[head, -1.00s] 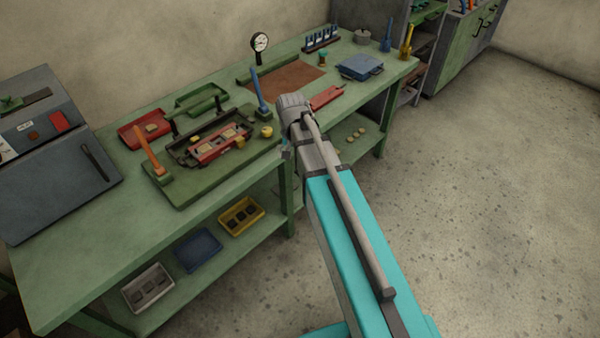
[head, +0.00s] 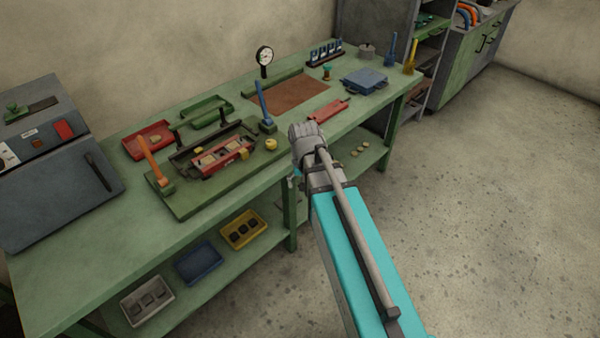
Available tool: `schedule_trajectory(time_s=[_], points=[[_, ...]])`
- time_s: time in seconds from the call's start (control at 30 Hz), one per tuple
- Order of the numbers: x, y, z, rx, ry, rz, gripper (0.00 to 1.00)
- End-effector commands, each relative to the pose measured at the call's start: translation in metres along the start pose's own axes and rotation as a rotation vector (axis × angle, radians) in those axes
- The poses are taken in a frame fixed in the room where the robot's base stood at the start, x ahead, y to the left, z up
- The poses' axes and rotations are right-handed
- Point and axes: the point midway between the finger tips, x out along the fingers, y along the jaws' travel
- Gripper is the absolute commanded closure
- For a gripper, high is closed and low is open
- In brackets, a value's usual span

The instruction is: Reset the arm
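My arm reaches up from the bottom of the head view, with a turquoise link (head: 362,265) and a grey wrist end (head: 308,143). The wrist end appears in front of the green workbench's front edge (head: 232,192). My gripper's fingers are hidden or too small to make out, so I cannot tell whether they are open or shut, or whether they hold anything.
A green fixture board (head: 185,208) with a red mould (head: 222,160) and orange (head: 150,155) and blue (head: 263,102) levers lies left of my wrist. A gauge (head: 265,56) stands behind. Shelf trays (head: 200,263) sit below. Floor at right is clear.

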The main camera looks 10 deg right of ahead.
Motion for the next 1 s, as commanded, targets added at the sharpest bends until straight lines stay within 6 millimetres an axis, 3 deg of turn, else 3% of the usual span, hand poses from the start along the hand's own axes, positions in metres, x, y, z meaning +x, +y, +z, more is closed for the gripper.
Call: schedule_trajectory(time_s=[0.4, 1.0], points=[[0.0, 0.019, 0.061, -0.168, 0.0, 0.001, 0.07], [0.0, 0.02, 0.062, -0.187, 0.0, 0.001, 0.07]])
